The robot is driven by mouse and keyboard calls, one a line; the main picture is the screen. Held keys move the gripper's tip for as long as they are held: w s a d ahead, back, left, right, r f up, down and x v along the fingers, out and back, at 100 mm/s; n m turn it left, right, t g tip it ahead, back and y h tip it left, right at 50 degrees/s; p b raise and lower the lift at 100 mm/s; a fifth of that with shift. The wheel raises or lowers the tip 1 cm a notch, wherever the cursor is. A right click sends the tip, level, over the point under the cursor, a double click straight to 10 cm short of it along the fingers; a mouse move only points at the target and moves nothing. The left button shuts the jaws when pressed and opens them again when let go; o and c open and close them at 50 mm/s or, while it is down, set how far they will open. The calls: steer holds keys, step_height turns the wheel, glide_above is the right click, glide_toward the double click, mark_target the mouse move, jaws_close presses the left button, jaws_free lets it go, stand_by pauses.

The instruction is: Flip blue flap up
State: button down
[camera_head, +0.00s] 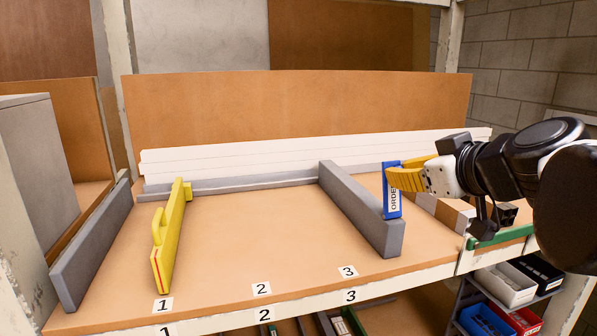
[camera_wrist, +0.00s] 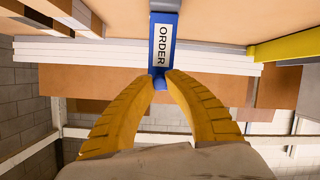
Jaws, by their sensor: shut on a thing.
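The blue flap (camera_head: 385,196) bears a white ORDER label and stands roughly upright near the front end of the grey bar by label 3. My gripper (camera_head: 398,178), with yellow fingers, reaches in from the right at the flap's upper part. In the wrist view the flap (camera_wrist: 153,48) runs up the picture, its label reading lengthwise. The tips of my gripper (camera_wrist: 161,78) close on its end nearest the camera. The fingers hide part of the flap in the head view.
The grey bar (camera_head: 360,207) lies across the wooden shelf (camera_head: 255,245). A yellow bar (camera_head: 170,235) lies at label 1, and another grey bar (camera_head: 90,250) at far left. White strips (camera_head: 240,155) run along the back. The shelf around label 2 is clear. Bins (camera_head: 505,285) stand lower right.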

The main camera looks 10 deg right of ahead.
steer(key=shift+s+f, duration=0.25)
steer(key=shift+s, duration=0.35)
steer(key=shift+s+f, duration=0.2)
steer(key=shift+s, duration=0.35)
steer(key=shift+f, duration=0.15)
steer(key=c, duration=1.3)
jaws_free()
steer(key=shift+s, duration=0.1)
steer(key=v, duration=0.7)
steer(key=shift+s+r, duration=0.2)
steer(key=shift+r, duration=0.05)
